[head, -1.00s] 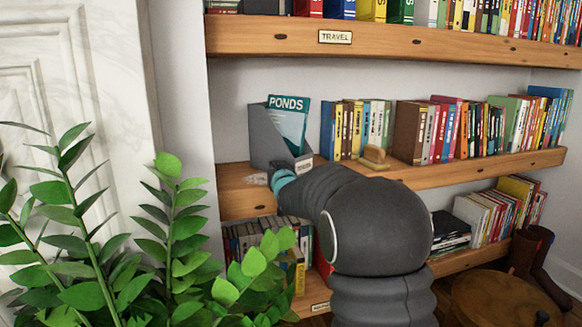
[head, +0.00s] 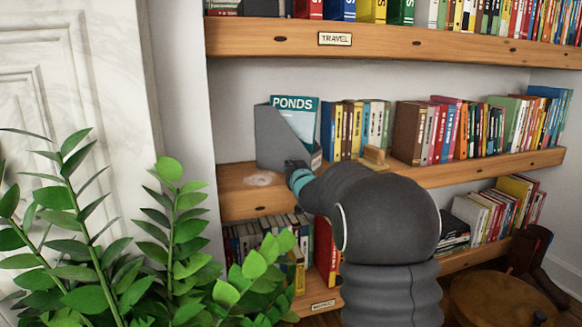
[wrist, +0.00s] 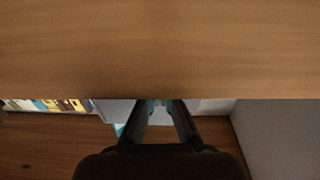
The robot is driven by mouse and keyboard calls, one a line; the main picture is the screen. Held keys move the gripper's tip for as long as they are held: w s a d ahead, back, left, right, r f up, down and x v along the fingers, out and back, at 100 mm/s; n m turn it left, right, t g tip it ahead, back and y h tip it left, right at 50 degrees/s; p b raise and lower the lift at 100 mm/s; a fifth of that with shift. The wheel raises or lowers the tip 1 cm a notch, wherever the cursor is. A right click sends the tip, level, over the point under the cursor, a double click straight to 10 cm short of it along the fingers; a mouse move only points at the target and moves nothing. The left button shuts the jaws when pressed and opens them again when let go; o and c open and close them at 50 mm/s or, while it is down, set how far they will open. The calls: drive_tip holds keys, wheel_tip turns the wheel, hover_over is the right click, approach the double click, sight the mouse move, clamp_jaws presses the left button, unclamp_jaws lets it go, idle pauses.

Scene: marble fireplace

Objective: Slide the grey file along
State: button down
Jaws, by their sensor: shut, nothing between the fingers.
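The grey file (head: 277,140) stands upright on the middle shelf (head: 240,203), with a teal book marked PONDS (head: 298,106) in it. Its right side is close to the row of books (head: 352,128); I cannot tell whether they touch. My gripper (head: 295,166) is shut and empty, low at the file's front. My arm and gripper hide part of the file's lower front, and contact is unclear.
A pale smudge (head: 260,179) lies on the bare shelf left of my gripper. A wooden object (head: 374,157) sits before the books to the right. The TRAVEL shelf (head: 390,43) runs above. A leafy plant (head: 180,235) stands in the left foreground.

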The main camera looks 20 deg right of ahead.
sight(321, 160)
drive_tip(key=shift+d, duration=0.5)
drive_tip(key=shift+d+p, duration=0.35)
drive_tip(key=shift+p, duration=0.05)
drive_tip(key=shift+d+p, duration=0.8)
drive_tip(key=shift+d, duration=0.75)
drive_tip(key=shift+d, duration=0.35)
drive_tip(key=shift+d+p, duration=2)
drive_tip(key=shift+d, duration=1.5)
drive_tip(key=shift+d, duration=0.3)
drive_tip(key=shift+d+p, duration=0.6)
drive_tip(key=shift+d, duration=0.35)
drive_tip(key=shift+a, duration=0.1)
drive_tip(key=shift+a+b, duration=1.05)
drive_tip(key=shift+a, duration=0.65)
